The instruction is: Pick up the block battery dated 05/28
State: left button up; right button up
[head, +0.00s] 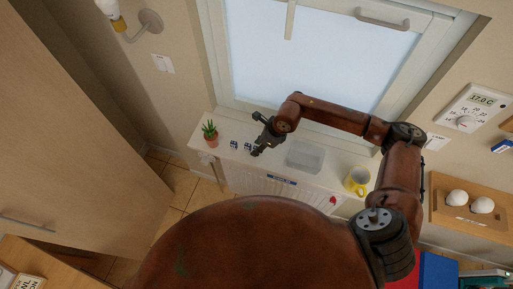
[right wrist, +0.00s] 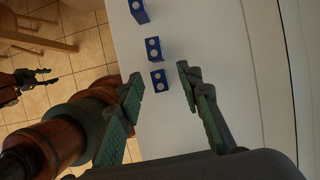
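Three small blue block batteries with pale round spots stand in a row on the white sill in the right wrist view: a near one (right wrist: 159,80), a middle one (right wrist: 153,49) and a far one (right wrist: 139,11). No date can be read on any of them. My right gripper (right wrist: 160,75) is open, with its green fingertips on either side of the near battery in the picture; contact cannot be told. In the head view, batteries (head: 234,145) show left of my right gripper (head: 259,135). My left gripper (right wrist: 46,77) appears over the floor, its fingers apart and empty.
A potted plant (head: 211,134) stands at the sill's left end. A clear tray (head: 305,157) and a yellow mug (head: 357,181) stand to the right of my right gripper. The window (head: 320,60) rises behind the sill. A wooden stool (right wrist: 40,35) stands on the tiled floor.

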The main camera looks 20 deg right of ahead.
jog(key=shift+w+a+f, duration=0.1)
jog(key=shift+a+f, duration=0.15)
jog(key=shift+f, duration=0.3)
grip_shut()
